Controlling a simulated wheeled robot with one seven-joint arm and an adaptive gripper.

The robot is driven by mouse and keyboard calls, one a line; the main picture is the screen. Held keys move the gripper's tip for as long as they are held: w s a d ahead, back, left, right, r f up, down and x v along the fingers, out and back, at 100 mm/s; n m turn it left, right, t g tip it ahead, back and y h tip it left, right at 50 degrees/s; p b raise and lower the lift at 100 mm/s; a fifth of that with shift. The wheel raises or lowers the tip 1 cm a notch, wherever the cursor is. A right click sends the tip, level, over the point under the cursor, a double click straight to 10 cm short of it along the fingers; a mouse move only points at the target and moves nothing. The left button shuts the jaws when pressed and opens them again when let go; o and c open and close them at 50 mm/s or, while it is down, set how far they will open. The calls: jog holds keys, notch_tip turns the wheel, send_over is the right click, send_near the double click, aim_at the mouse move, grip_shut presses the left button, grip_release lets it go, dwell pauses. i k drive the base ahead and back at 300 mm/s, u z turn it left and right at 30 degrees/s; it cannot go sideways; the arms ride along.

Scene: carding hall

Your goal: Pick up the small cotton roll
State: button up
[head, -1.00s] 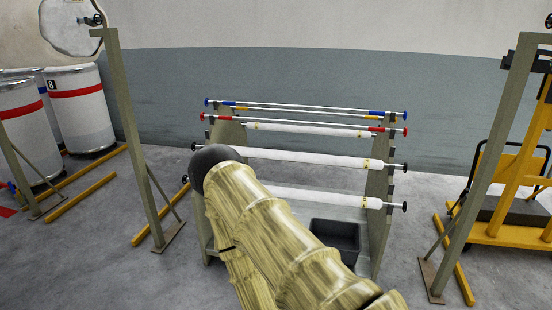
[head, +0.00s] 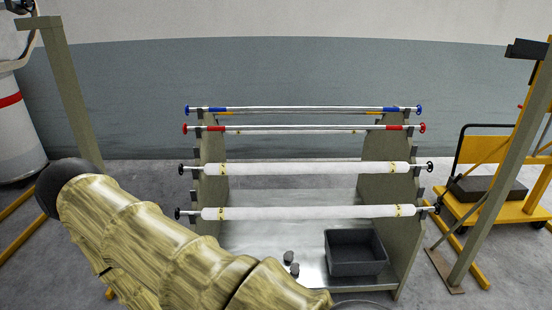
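A rack (head: 395,190) stands ahead of me in the head view and carries several horizontal bars. Two long white rolls lie across it, an upper one (head: 310,168) and a lower one (head: 310,212), on bars with black end knobs. I cannot tell which roll is the small cotton roll. Two small dark grey pieces (head: 291,263) lie on the rack's base. My wood-patterned arm crosses the lower left and hides part of the rack's left foot. My gripper is not in view.
A blue-ended bar (head: 305,108) and a red-ended bar (head: 305,127) lie at the rack's top. A dark grey bin (head: 356,252) sits on its base. A post (head: 75,110) stands left, another (head: 500,170) right, near a yellow cart (head: 515,206).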

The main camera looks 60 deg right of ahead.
aim_at(391, 167)
jog(key=z, duration=0.3)
jog(key=i, duration=1.3)
jog(key=z, duration=1.5)
jog(key=i, duration=0.8)
jog(key=z, duration=0.85)
